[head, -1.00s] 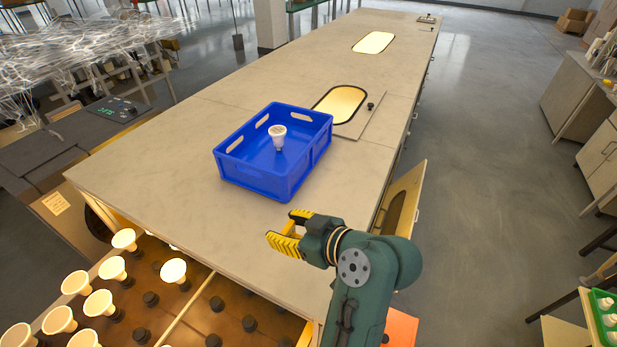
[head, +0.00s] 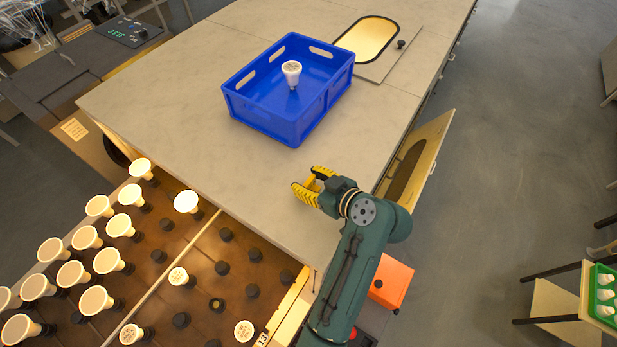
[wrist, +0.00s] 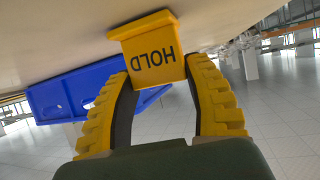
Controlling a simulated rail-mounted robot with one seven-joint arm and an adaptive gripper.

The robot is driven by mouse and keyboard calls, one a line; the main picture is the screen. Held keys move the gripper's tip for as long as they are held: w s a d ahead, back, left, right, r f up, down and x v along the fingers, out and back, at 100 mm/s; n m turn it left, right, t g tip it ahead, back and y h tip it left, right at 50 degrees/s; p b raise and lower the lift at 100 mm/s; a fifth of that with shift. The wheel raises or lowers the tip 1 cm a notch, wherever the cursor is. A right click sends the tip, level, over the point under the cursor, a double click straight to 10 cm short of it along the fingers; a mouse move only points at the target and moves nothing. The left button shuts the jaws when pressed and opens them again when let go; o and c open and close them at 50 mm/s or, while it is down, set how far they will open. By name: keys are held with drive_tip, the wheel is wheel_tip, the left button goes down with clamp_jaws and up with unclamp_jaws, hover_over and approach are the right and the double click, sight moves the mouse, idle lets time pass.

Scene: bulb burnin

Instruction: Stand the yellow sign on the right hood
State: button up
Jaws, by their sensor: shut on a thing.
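The yellow sign (wrist: 154,55) with the word HOLD shows between my gripper's fingertips in the wrist view, its lettering upside down there. My gripper (wrist: 163,85) is shut on it. In the head view my gripper (head: 306,184) is over the near right part of the bench top, in front of the blue crate; the sign cannot be told apart from the yellow fingers there. A panel with a lit oval window (head: 366,40) and a black knob lies on the bench behind the crate. I cannot tell which part is the right hood.
The blue crate (head: 260,112) holds one bulb (head: 291,70). An open bay (head: 204,240) at lower left has several lit bulbs and black sockets. A hinged door (head: 432,145) stands open at the bench's right side. An orange box (head: 393,281) is beside my arm.

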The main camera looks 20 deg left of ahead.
drive_tip(key=shift+f, duration=0.2)
drive_tip(key=o, duration=1.1)
drive_tip(key=shift+r, duration=0.1)
